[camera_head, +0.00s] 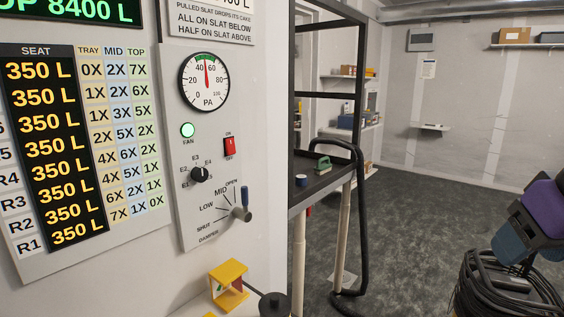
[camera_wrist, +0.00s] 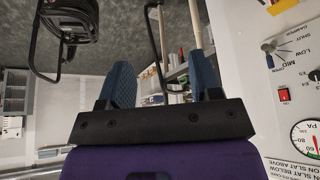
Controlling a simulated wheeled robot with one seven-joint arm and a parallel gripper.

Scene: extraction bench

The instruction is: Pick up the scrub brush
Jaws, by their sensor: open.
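A small green object that looks like the scrub brush (camera_head: 323,162) rests on the dark top of a bench (camera_head: 318,182) near the middle of the head view. It is small there, so its bristles cannot be made out. My gripper (camera_wrist: 160,68) shows in the wrist view with its two blue fingers wide apart and nothing between them. In the head view, purple and blue parts of my arm end show at the right edge, well apart from the brush. I cannot make out the brush in the wrist view.
A black hose (camera_head: 356,215) loops beside the bench legs. A panel with a gauge (camera_head: 204,82) and switches stands at left. A yellow holder (camera_head: 228,284) is at the bottom. Coiled black cable (camera_head: 508,295) sits bottom right. The grey floor (camera_head: 420,220) between is open.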

